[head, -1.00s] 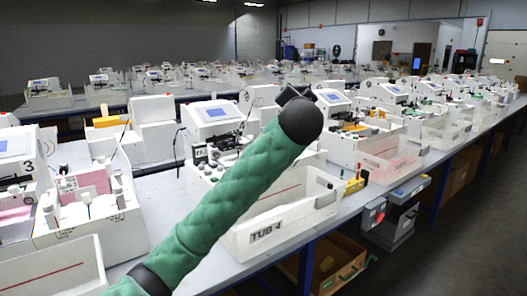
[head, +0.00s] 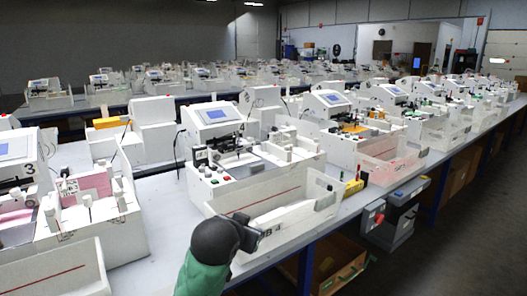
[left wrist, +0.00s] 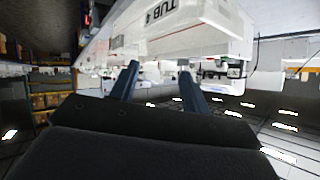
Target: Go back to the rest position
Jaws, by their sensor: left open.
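My left arm, in a green sleeve with a black wrist, shows at the bottom of the head view, in front of the tub marked TUB 4 (head: 312,190). My left gripper (head: 250,232) is a small dark shape at the tub's near side, partly hidden by the wrist. In the left wrist view its two blue-grey fingers (left wrist: 159,70) are apart with nothing between them. The tub (left wrist: 190,16) shows beyond the fingertips there, tilted in the picture. I cannot tell whether the gripper touches the tub. My right gripper is not in view.
A white plotter machine (head: 222,130) with a screen stands behind the tub on the long table (head: 160,215). Another machine and tray stand at the left. Open floor (head: 470,240) lies at the right.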

